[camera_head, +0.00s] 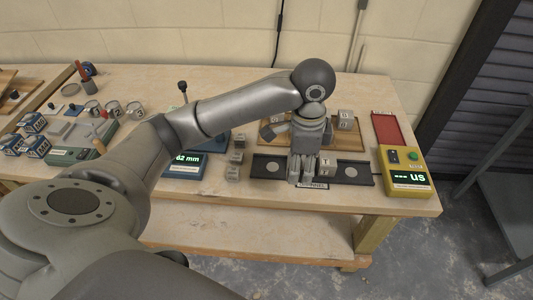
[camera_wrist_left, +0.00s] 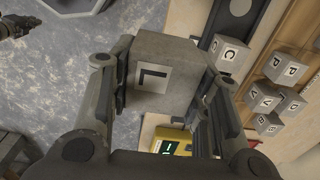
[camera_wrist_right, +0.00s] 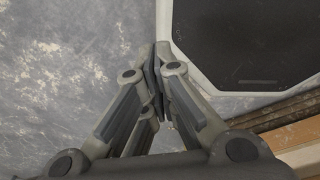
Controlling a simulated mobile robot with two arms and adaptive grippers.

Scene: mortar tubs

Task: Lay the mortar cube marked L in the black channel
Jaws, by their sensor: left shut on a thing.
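The mortar cube marked L (camera_wrist_left: 152,78) is grey and sits between the fingers of my left gripper (camera_wrist_left: 165,95), its letter face toward the left wrist camera. In the head view my left gripper (camera_head: 305,176) hangs, fingers down, over the front edge of the black channel (camera_head: 362,175) and hides part of it. A cube marked C (camera_wrist_left: 228,52) stands in the channel; it also shows right of the gripper in the head view (camera_head: 327,164). White discs show on the channel floor. My right gripper (camera_wrist_right: 158,75) is shut and empty, away from the bench top.
A wooden tray (camera_head: 352,146) with several lettered cubes (camera_wrist_left: 282,68) lies behind the channel. A yellow meter (camera_head: 408,180) and red strip (camera_head: 390,130) are at right. A blue gauge (camera_head: 185,166) and loose cubes (camera_head: 234,172) are at left. The bench's front edge is close.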

